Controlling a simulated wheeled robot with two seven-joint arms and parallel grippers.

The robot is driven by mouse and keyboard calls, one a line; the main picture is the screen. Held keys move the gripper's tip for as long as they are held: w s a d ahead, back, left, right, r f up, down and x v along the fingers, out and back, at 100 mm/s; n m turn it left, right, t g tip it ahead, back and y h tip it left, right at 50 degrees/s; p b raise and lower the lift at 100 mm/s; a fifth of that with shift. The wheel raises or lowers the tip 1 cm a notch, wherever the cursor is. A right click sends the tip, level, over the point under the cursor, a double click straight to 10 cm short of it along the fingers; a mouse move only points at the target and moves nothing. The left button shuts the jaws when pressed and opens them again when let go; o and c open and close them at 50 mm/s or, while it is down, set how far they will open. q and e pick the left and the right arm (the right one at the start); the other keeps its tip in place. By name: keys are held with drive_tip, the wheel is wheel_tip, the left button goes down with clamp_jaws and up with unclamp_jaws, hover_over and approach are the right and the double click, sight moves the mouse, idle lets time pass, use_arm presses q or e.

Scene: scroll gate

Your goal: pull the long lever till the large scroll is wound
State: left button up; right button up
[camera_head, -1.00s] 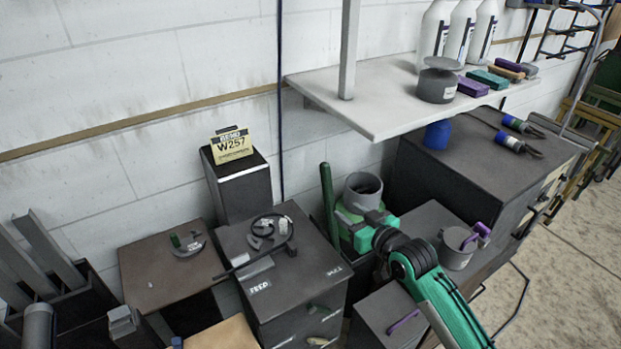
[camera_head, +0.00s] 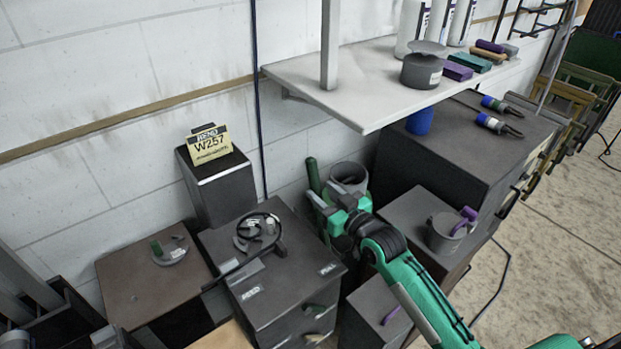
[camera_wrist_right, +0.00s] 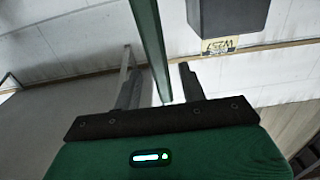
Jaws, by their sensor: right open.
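The long lever (camera_head: 313,176) is a green bar standing upright beside a grey cylindrical pot, near the wall. In the right wrist view the green bar (camera_wrist_right: 150,45) comes down from the top between the two dark fingers. My right gripper (camera_head: 319,198) is open at the lever; it also shows in the right wrist view (camera_wrist_right: 160,82), with gaps between the fingers and the bar. Whether a finger touches the bar I cannot tell. The lever's foot is hidden behind the gripper and cabinets. I cannot make out a large scroll. My left gripper is not in view.
A white shelf (camera_head: 345,97) juts out above and right of the lever. A dark cabinet (camera_head: 285,290) with curved pieces on top stands in front left. A grey mug (camera_head: 444,233) stands on a low cabinet at right. A W257 sign (camera_head: 209,145) stands on a dark box.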

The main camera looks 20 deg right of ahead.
sight(311, 182)
drive_tip(key=shift+p+x, duration=0.35)
drive_tip(key=shift+x, duration=2.4)
drive_tip(key=shift+c, duration=0.2)
clamp_jaws()
